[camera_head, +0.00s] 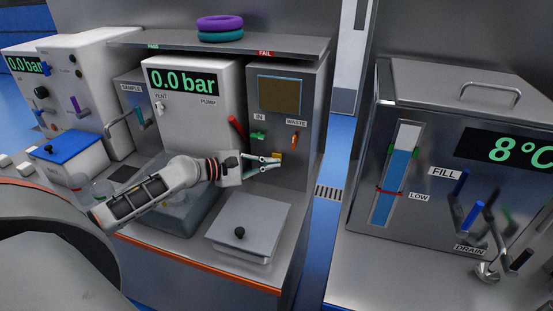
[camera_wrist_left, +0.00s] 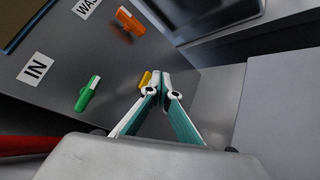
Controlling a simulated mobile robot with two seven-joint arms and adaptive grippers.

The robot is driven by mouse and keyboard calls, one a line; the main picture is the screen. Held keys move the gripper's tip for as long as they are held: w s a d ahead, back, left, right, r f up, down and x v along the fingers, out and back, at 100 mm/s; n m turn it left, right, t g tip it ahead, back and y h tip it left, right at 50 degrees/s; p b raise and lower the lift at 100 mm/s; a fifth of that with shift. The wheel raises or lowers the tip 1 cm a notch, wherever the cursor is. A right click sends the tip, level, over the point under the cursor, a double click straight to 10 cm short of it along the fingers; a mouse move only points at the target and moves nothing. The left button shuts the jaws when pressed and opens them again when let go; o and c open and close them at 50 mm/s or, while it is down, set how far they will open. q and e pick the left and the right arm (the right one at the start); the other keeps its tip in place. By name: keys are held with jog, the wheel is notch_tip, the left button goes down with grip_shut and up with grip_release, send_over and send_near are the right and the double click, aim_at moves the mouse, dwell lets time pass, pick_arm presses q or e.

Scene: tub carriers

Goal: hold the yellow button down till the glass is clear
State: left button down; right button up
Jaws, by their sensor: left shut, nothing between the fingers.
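The yellow button (camera_head: 277,156) is on the grey front panel below the brown, opaque-looking glass window (camera_head: 279,95). My left gripper (camera_head: 277,163) is shut and empty, its fingertips at the button's lower edge in the head view. In the left wrist view the closed fingertips (camera_wrist_left: 159,78) lie right beside the yellow button (camera_wrist_left: 145,79) and partly cover it. I cannot tell whether they touch it or how far it is pressed. My right gripper is not in view.
A green IN lever (camera_head: 258,135) and an orange WASTE lever (camera_head: 294,138) sit just above the button. A red lever (camera_head: 237,126) is to the left. A lidded grey box (camera_head: 250,222) stands below. A shelf (camera_head: 220,43) with two rings overhangs.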

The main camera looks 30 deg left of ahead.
pick_arm(q)
jog(key=shift+w+a, duration=0.15)
jog(key=shift+w, duration=0.35)
dwell(1.3)
jog(key=shift+s+r, duration=0.1)
jog(key=shift+s, duration=0.05)
dwell(1.9)
jog(key=shift+s+d+p, duration=0.25)
jog(key=shift+s+p, duration=0.1)
jog(key=shift+s, duration=0.4)
jog(key=s+p, duration=0.1)
jog(key=s, duration=0.1)
jog(key=s+d+p, duration=0.1)
jog(key=s, duration=0.2)
jog(key=shift+d, duration=0.1)
dwell(0.6)
